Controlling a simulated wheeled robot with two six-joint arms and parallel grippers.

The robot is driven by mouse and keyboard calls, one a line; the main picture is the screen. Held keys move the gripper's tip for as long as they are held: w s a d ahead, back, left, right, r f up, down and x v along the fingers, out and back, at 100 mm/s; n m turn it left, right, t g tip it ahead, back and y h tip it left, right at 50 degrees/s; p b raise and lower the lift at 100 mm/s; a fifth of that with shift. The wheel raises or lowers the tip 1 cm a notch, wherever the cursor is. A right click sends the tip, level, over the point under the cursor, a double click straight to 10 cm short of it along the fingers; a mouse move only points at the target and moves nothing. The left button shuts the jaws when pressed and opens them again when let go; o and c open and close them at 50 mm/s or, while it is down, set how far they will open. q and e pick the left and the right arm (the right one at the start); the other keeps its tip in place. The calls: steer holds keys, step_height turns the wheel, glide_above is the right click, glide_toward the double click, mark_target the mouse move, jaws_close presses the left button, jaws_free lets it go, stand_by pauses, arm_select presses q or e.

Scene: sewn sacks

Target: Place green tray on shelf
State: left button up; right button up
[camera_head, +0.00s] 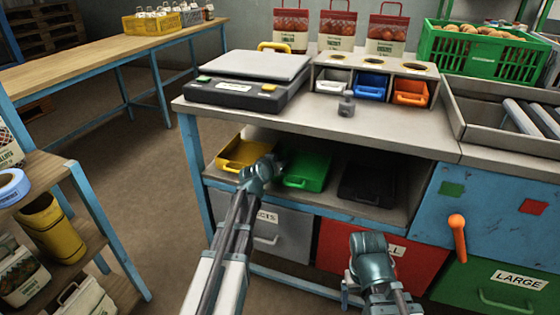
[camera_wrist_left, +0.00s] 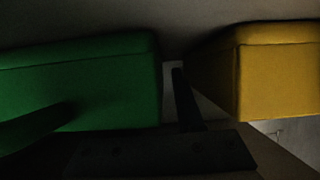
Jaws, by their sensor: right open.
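The green tray (camera_head: 307,171) rests on the under-counter shelf (camera_head: 330,205), between a yellow tray (camera_head: 243,153) and a black tray (camera_head: 367,184). My left gripper (camera_head: 272,162) is at the green tray's left side, beside the yellow tray. In the left wrist view the green tray (camera_wrist_left: 85,85) fills the left and the yellow tray (camera_wrist_left: 275,70) the right. The fingers of my left gripper (camera_wrist_left: 118,112) are spread apart; one overlaps the green tray and the other shows in the gap between the trays. Contact is unclear in the dark. My right gripper (camera_head: 370,246) is open and empty before the red drawer.
The counter (camera_head: 370,126) above holds a scale (camera_head: 250,75), a rack of small bins (camera_head: 370,85) and a green crate (camera_head: 480,52). A side rack (camera_head: 60,165) stands at the left, with open floor between.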

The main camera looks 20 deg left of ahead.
arm_select(q)
steer(key=p+v, duration=0.4)
steer(key=v, duration=0.8)
steer(key=shift+r, duration=0.15)
